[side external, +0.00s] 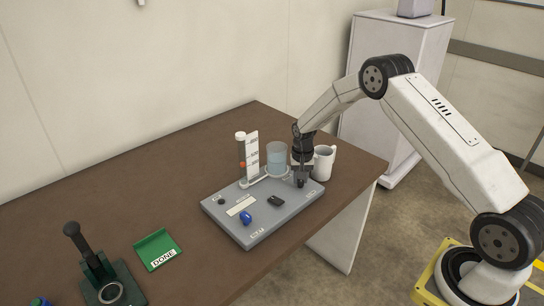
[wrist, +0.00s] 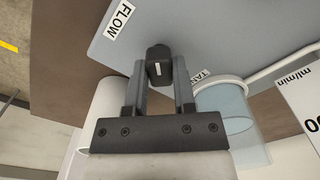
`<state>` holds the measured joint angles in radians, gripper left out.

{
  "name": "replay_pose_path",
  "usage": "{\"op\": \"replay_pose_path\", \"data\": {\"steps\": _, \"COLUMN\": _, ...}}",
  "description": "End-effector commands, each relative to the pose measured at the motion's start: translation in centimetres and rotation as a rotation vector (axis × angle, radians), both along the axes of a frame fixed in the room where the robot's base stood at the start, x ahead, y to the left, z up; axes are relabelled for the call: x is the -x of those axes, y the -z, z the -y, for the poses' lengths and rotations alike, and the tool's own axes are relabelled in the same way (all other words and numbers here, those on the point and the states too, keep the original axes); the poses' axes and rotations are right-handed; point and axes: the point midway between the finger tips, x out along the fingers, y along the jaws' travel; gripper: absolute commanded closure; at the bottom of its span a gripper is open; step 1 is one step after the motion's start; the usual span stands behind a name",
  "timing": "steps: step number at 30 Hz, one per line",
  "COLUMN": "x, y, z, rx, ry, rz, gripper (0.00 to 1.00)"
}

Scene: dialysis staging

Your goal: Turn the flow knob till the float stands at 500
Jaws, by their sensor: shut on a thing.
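A grey panel (side external: 232,219) stands on the brown table. At its back a clear upright tube (side external: 241,150) holds an orange float (side external: 242,164), beside a white scale (side external: 252,157). The float sits around mid-tube; the scale figures are too small to read against it. In the wrist view only part of the scale (wrist: 300,92) shows, with "ml/min" on it. My gripper (side external: 301,184) points down at the panel's right end. In the wrist view my gripper (wrist: 160,78) is shut on the black flow knob (wrist: 158,55), which has a white pointer mark and a FLOW label beside it.
A beaker of bluish liquid (side external: 276,158) stands behind the panel, close left of my gripper. A white mug (side external: 325,163) stands just right of it. A green DONE tray (side external: 157,249) lies front left.

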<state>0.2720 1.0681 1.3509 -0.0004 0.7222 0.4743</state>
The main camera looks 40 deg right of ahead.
Motion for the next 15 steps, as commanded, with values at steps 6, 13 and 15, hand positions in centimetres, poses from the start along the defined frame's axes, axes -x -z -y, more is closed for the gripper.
{"op": "replay_pose_path", "data": {"steps": 6, "x": 0.06, "y": -0.01, "z": -0.04, "rx": -0.001, "ry": 0.167, "rz": -0.003, "gripper": 1.00}}
{"op": "replay_pose_path", "data": {"steps": 13, "x": 0.06, "y": 0.00, "z": -0.05, "rx": -0.001, "ry": 0.272, "rz": -0.003, "gripper": 1.00}}
{"op": "replay_pose_path", "data": {"steps": 15, "x": 0.06, "y": 0.00, "z": -0.05, "rx": -0.001, "ry": 0.290, "rz": -0.003, "gripper": 1.00}}
